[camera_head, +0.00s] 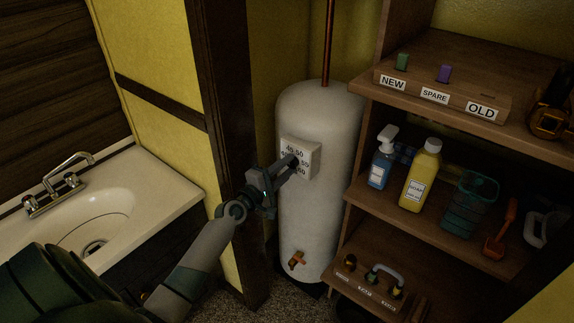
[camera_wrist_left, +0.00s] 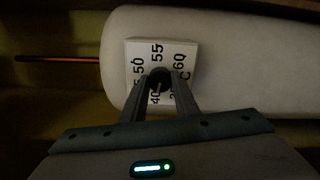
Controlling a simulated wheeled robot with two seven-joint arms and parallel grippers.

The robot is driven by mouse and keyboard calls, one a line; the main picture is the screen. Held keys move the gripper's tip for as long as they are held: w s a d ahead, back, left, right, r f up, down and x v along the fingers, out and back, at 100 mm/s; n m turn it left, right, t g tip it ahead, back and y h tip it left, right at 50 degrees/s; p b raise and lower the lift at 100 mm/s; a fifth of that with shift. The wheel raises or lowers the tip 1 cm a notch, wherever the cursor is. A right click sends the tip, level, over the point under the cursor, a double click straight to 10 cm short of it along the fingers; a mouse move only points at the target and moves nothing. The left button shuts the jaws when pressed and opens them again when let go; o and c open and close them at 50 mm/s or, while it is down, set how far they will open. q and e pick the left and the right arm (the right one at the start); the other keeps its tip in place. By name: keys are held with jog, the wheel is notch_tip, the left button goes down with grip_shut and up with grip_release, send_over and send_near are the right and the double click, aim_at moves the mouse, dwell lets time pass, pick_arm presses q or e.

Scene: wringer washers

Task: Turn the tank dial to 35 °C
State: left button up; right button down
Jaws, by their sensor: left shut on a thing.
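The white tank (camera_head: 322,215) stands in the corner, with a pale dial plate (camera_head: 310,163) on its upper front. Printed numbers ring the plate, and the left wrist view shows 50, 55, 60 and a C on the plate (camera_wrist_left: 134,62). My left gripper (camera_head: 291,164) reaches in from the left and is shut on the dark round dial knob (camera_wrist_left: 159,75) at the plate's middle. A light pointer mark shows on the knob between the fingers, near the 40. The fingers hide part of the scale, and I cannot read the exact setting. My right gripper is not in view.
A wooden shelf unit (camera_head: 440,57) stands close to the tank's right, holding a blue spray bottle (camera_head: 379,172), a yellow bottle (camera_head: 419,180) and a teal basket (camera_head: 468,205). A sink (camera_head: 160,190) is at left. A dark post (camera_head: 229,100) stands left of the tank. A small tap (camera_head: 297,259) juts out low on the tank.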

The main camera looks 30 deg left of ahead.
pick_arm(q)
jog(key=n+p, duration=0.4)
jog(key=n, duration=0.7)
jog(key=shift+r, duration=0.1)
dwell(0.5)
jog(key=o, duration=1.1)
jog(key=shift+c, duration=0.2)
